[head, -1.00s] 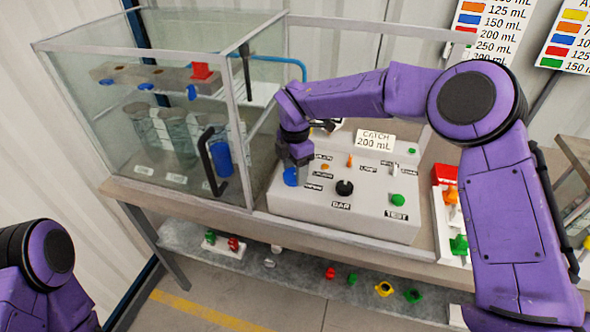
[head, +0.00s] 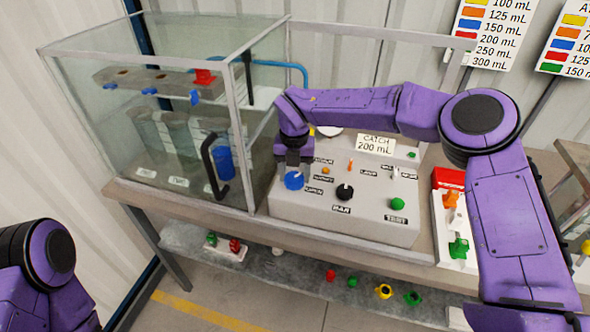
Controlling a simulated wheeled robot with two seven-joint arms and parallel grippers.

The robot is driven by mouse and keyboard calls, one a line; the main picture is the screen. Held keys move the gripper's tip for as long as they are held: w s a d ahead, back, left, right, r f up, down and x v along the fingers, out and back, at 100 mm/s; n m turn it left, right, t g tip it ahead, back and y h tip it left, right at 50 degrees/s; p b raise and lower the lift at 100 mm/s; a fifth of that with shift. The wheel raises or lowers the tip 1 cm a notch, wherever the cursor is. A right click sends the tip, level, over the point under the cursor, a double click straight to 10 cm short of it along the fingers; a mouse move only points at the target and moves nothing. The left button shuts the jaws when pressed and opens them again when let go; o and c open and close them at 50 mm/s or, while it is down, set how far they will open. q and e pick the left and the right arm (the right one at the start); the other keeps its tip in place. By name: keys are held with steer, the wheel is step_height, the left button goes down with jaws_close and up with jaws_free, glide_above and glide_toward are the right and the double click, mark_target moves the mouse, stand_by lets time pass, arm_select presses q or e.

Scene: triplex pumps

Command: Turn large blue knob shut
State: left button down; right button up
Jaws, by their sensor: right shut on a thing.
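The large blue knob (head: 293,181) sits at the left end of the white sloped control panel (head: 340,218). My right gripper (head: 293,166) reaches down over the knob from behind and is shut on it. Its fingertips are small in the view and partly hide the knob's back side. A pale pointer line shows on the knob's face. My left arm (head: 45,270) shows only at the lower left edge, and its gripper is out of view.
A glass tank (head: 150,110) with a black handle (head: 213,160) stands just left of the panel. A black knob (head: 344,192) and a green knob (head: 397,204) are on the panel to the right. Loose coloured parts lie on the lower shelf (head: 310,275).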

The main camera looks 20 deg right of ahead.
mark_target(294, 176)
steer(key=n+p, duration=0.1)
steer(key=n, duration=0.4)
steer(key=shift+s+a+f+p, duration=0.1)
steer(key=shift+f+p, duration=0.1)
steer(key=shift+p, duration=0.2)
steer(key=shift+n, duration=0.4)
steer(key=o, duration=1)
steer(key=shift+o, duration=0.2)
steer(key=shift+r, duration=0.35)
step_height(294, 176, up, 10)
steer(key=b, duration=0.2)
